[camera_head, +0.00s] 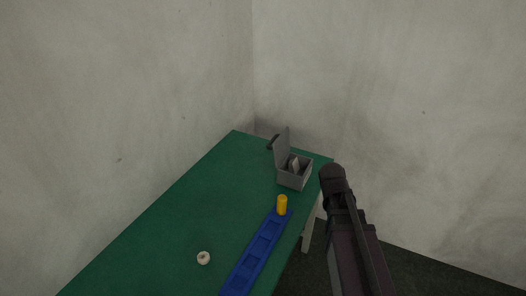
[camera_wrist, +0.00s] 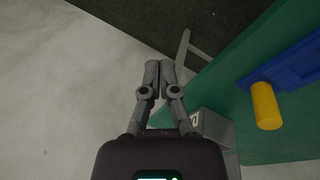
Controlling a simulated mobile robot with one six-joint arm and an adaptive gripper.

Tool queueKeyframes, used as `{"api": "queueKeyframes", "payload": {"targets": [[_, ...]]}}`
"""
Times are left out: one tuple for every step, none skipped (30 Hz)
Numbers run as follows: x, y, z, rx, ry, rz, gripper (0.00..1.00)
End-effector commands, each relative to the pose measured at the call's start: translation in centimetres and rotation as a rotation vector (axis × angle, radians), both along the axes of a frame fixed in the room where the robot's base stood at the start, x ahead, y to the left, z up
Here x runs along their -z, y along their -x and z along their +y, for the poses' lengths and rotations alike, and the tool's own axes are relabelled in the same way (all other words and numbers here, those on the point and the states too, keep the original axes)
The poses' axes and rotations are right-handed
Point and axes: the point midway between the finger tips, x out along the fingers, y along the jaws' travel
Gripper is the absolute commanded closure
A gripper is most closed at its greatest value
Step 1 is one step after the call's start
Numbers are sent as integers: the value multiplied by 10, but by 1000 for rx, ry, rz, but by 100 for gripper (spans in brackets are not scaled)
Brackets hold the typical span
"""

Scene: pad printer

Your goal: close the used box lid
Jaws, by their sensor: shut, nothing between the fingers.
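The grey used box (camera_head: 291,180) stands near the far right corner of the green table. Its lid (camera_head: 282,148) is open and stands roughly upright on the box's left side. Something pale shows inside. In the wrist view part of the grey box (camera_wrist: 215,128) shows at the lower right, partly covered by my gripper. My gripper (camera_wrist: 160,66) is shut and empty, its two fingers together. It appears beside the box, with wall and floor behind it; touching cannot be seen. In the head view my arm is right of the box and my fingertips cannot be made out.
A blue slotted tray (camera_head: 245,272) runs along the right edge of the green table (camera_head: 175,225), with a yellow cylinder (camera_head: 282,205) at its far end. A small white ring (camera_head: 203,258) lies left of it. A small dark piece (camera_head: 272,143) shows beside the lid. Walls stand close behind.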

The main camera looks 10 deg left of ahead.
Motion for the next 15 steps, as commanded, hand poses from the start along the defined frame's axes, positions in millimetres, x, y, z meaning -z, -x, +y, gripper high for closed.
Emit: {"api": "queueKeyframes", "payload": {"targets": [[17,-22,8,-39,55,-15,100],[20,-32,11,-62,93,-26,100],[24,-46,16,-96,145,-39,100],[27,-56,20,-121,185,-50,100],[30,-67,25,-147,225,-62,100],[33,-81,33,-183,278,-79,100],[35,-91,38,-209,319,-90,100],[36,-101,45,-236,358,-102,100],[38,-115,54,-270,412,-120,100],[39,-124,62,-297,451,-133,100],[40,-134,70,-323,491,-145,100],[40,-147,82,-358,545,-164,100],[41,-156,91,-384,584,-178,100],[41,-165,101,-410,625,-192,100],[40,-176,116,-446,677,-211,100]]}}
